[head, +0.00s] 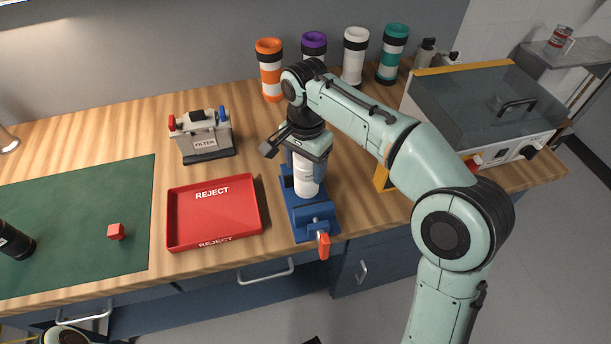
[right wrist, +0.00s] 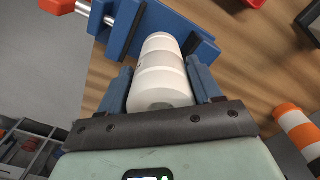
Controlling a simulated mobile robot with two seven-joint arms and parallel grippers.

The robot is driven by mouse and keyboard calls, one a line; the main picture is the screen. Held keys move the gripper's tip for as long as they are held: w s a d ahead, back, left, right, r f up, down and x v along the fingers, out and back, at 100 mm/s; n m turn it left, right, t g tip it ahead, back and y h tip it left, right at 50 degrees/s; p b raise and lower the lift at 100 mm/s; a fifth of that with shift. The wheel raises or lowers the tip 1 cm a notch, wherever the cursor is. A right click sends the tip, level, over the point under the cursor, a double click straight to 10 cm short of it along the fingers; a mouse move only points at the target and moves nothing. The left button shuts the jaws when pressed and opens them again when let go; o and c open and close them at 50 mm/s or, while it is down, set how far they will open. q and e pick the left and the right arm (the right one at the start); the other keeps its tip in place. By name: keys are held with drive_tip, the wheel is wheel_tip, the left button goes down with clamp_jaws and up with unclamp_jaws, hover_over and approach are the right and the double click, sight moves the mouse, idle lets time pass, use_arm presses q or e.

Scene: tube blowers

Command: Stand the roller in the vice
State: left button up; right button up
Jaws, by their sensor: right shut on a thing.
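The roller (head: 306,182) is a white cylinder, held upright at the blue vice (head: 315,213). My right gripper (head: 307,160) is above the vice and shut around the roller's upper part. In the right wrist view the roller (right wrist: 160,75) lies between the two fingers of my right gripper (right wrist: 160,85). Its far end is at the jaws of the vice (right wrist: 145,22). I cannot tell whether it rests on the vice or whether the jaws touch it. The vice's orange handle (head: 323,246) points to the front. My left gripper is not in view.
A red REJECT tray (head: 213,212) is left of the vice, with a FILTER unit (head: 203,137) behind it. Several banded tubes stand at the back, including an orange one (head: 270,70). A green mat (head: 75,210) bears a red cube (head: 116,231). A glass-lidded machine (head: 480,110) is at right.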

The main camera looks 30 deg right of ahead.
sight(305, 175)
drive_tip(key=shift+f+b, duration=0.3)
drive_tip(key=shift+f, duration=1.45)
drive_tip(key=shift+f, duration=0.1)
drive_tip(key=o, duration=1.3)
drive_tip(key=shift+o, duration=0.2)
wheel_tip(305, 175, up, 12)
drive_tip(key=p, duration=0.3)
